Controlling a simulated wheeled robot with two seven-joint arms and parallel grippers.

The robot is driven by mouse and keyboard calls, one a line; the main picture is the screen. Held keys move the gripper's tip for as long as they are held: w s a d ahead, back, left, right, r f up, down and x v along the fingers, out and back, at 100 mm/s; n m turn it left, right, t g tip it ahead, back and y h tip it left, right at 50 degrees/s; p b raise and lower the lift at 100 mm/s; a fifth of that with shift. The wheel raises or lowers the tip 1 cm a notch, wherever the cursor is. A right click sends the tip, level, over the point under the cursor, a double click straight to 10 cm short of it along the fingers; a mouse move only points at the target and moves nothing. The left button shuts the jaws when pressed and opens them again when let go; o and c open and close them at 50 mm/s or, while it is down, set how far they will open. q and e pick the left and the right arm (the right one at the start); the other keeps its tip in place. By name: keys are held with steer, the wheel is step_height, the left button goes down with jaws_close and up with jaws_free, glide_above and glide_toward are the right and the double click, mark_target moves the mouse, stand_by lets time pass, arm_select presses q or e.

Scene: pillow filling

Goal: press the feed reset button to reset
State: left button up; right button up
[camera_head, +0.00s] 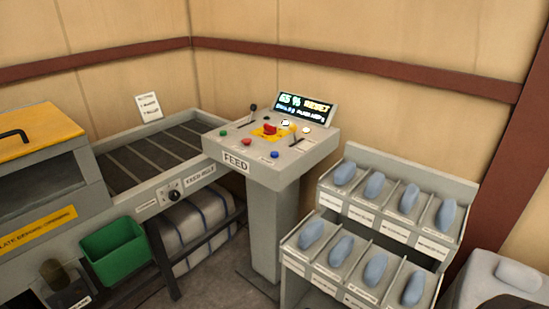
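The feed console (262,182) is a grey pedestal with a "FEED" label on its front, in the middle of the head view. Its sloped top carries a green button (223,133), a small red button (246,142), a larger red knob (269,129) on a yellow plate, a blue button (275,155) and a whitish button (306,130). Two levers stand on it. A display (305,107) behind them reads about "65 % RESET", with a second line too small to read. The button labels are too small to tell which is feed reset. Neither gripper is in view.
A slatted conveyor (150,157) adjoins the console on the left. A green bin (113,250) and a striped roll sit below it. A two-tier rack (329,200) of blue-grey pillow-like pieces stands at the right. A grey padded object (490,284) is at the lower right.

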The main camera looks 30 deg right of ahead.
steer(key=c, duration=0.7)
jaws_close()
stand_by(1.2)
